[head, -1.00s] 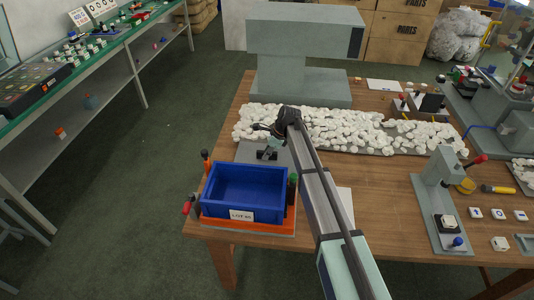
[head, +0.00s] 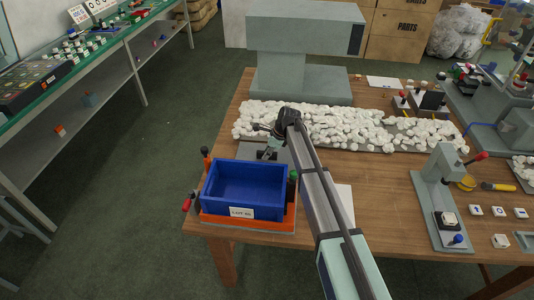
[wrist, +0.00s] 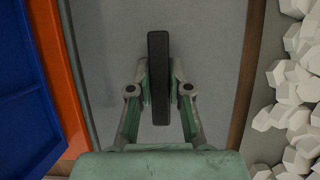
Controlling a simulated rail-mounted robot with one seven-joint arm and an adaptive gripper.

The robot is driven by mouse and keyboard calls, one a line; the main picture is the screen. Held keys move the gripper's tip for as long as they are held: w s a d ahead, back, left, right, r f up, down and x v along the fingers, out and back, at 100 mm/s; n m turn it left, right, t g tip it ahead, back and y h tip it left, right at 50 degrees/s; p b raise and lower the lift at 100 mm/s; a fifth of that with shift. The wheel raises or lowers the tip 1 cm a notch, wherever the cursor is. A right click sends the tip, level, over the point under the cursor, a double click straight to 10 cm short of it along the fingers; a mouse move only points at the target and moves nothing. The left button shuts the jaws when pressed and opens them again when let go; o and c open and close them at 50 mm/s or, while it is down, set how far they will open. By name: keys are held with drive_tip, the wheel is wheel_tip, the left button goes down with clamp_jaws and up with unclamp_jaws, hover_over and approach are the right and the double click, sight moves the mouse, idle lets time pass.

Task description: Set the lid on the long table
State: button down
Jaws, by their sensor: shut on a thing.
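The lid (head: 248,150) is a flat grey plate with a black bar handle, at the left end of the wooden table, just behind the blue bin. My gripper (head: 266,139) is over it, with its fingers on either side of the handle. In the wrist view my gripper (wrist: 160,90) is shut on the upright black handle (wrist: 158,45), with the grey lid (wrist: 205,40) filling the space below. I cannot tell whether the lid touches the table or is slightly raised. My arm hides part of its right side.
The blue bin (head: 248,183) stands in an orange tray (head: 247,225) at the near left corner. White pieces (head: 345,128) lie in a bed to the right of the lid. A grey machine (head: 300,80) stands behind. A long green-topped table (head: 123,37) runs along the left, mostly occupied.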

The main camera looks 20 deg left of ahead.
drive_tip(key=shift+f, duration=0.3)
drive_tip(key=c, duration=1)
unclamp_jaws()
drive_tip(key=shift+r, duration=0.1)
drive_tip(key=shift+p+v, duration=1.8)
drive_tip(key=shift+v, duration=1.9)
drive_tip(key=shift+r+p, duration=1.15)
drive_tip(key=shift+r, duration=0.85)
